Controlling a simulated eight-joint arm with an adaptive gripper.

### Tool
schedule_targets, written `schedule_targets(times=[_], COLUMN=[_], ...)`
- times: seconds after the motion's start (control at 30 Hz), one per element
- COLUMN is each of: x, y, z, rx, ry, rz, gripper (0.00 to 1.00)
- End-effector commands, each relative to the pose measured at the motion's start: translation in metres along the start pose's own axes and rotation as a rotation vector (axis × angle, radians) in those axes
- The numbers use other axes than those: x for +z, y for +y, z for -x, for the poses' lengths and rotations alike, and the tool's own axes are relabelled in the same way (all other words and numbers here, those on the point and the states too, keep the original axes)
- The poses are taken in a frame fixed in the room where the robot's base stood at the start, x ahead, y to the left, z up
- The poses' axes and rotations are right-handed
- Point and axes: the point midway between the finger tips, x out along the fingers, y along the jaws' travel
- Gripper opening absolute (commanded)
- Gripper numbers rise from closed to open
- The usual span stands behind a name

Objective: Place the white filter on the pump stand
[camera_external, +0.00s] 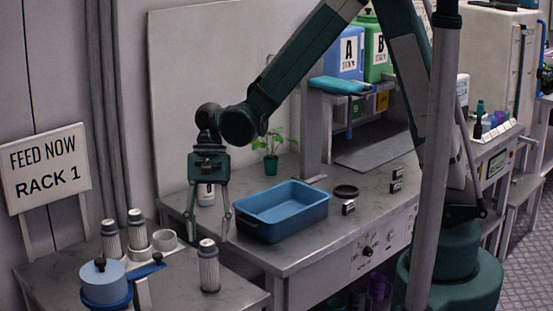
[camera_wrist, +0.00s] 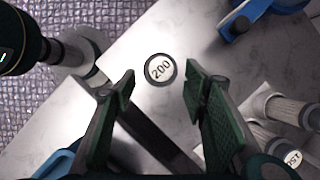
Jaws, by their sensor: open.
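A pale ribbed filter (camera_external: 209,272) with a dark top stands upright and alone near the right edge of the left table. In the wrist view I see a round dark-rimmed top marked 200 (camera_wrist: 160,69), which appears to be this filter from above. My gripper (camera_external: 207,228) points down above it, open and empty. In the wrist view its fingertips (camera_wrist: 159,90) are spread to either side, apart from the filter. A white holder (camera_external: 163,240) with an empty round cup stands behind, beside two more ribbed filters (camera_external: 137,238). I cannot tell for sure whether it is the pump stand.
A blue lidded vessel (camera_external: 104,285) with a blue handle stands at the left table's front. A blue tray (camera_external: 283,211) lies on the right bench, close to my right finger in the picture. A sign (camera_external: 44,168) rises at left.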

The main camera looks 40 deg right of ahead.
Motion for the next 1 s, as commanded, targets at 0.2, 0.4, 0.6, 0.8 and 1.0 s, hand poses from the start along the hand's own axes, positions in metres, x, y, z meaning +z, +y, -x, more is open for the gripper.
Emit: schedule_targets(times=[0.2,0.4,0.6,0.8,1.0], x=[0.000,0.000,-0.003,-0.010,-0.019], y=[0.000,0.001,0.006,0.020,0.040], z=[0.000,0.002,0.014,0.041,0.074], rx=[0.000,-0.003,-0.021,-0.061,-0.108], ry=[0.000,0.002,0.018,0.061,0.123], rz=[0.000,0.002,0.022,0.069,0.135], gripper=[0.44,0.44,0.44,0.44,0.44])
